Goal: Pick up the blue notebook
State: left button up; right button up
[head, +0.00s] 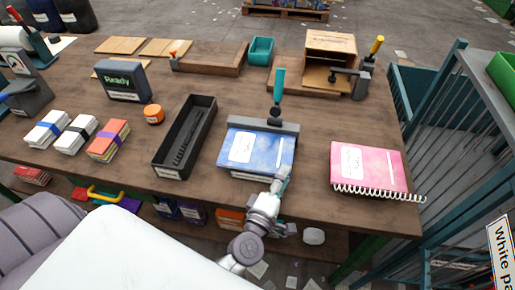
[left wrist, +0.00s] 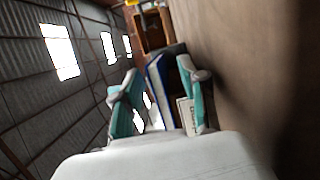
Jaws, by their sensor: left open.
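My right gripper is in neither view.
A pink spiral notebook (head: 368,168) lies to the right and a black tray (head: 185,138) to the left. Banded card stacks (head: 108,141) and a Ready screen (head: 123,82) stand further left. An open cardboard box (head: 330,46) is at the back right.

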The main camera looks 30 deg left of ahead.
aim_at(289, 162)
pick_arm(q)
jog(key=w, duration=0.2)
jog(key=w+p, duration=0.1)
jog(key=w, duration=0.2)
jog(key=shift+w+a+r, duration=0.1)
jog(key=shift+a+r, duration=0.05)
jog(key=shift+r, duration=0.05)
jog(key=shift+c, duration=0.2)
grip_shut()
